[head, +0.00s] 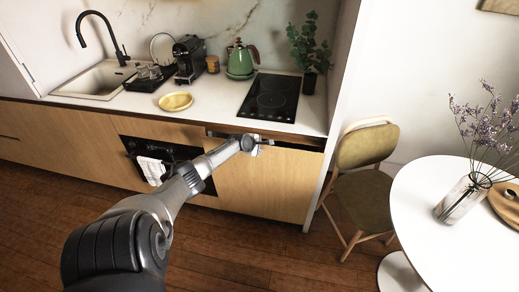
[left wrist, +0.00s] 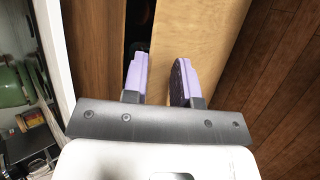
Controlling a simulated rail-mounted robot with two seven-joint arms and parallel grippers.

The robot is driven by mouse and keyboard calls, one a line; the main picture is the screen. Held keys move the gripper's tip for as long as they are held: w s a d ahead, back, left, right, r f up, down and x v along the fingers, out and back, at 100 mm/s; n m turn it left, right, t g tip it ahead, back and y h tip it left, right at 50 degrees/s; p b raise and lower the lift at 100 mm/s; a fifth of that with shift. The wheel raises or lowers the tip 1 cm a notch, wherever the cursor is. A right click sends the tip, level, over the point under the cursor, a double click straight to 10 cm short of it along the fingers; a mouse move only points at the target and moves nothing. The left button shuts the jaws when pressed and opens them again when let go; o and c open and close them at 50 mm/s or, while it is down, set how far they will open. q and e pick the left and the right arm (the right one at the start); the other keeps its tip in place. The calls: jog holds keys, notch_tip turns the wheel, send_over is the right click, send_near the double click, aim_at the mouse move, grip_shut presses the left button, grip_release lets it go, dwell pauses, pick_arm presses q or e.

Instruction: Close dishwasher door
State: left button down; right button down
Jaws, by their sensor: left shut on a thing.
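The dishwasher door (head: 262,185) is a light wood panel under the counter, right of the oven. A dark gap shows along its top edge below the worktop, so it stands slightly ajar. My left gripper (head: 261,143) is at the door's top edge, near its middle. In the left wrist view, the two purple-padded fingers of the left gripper (left wrist: 160,78) straddle the upper edge of the door (left wrist: 192,35), one on the dark gap side and one on the front side. The gripper is shut on the door. The inside of the dishwasher is hidden. My right gripper is not in view.
The oven (head: 150,150) with a hanging white towel (head: 152,170) is left of the door. The worktop (head: 215,100) overhangs above, with a cooktop (head: 271,97) on it. A chair (head: 362,165) and a white round table (head: 420,215) stand right. Wooden floor is open in front.

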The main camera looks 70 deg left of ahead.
pick_arm(q)
jog(key=shift+s+d+f, duration=0.15)
jog(key=shift+f, duration=0.3)
jog(key=c, duration=1)
grip_release()
jog(key=shift+d, duration=0.1)
jog(key=shift+c, duration=0.2)
jog(key=shift+r, duration=0.1)
jog(key=shift+r, duration=0.1)
jog(key=shift+r+p, duration=0.25)
jog(key=shift+p, duration=0.1)
jog(key=p+v, duration=0.8)
jog(key=v, duration=0.5)
jog(key=shift+s, duration=0.2)
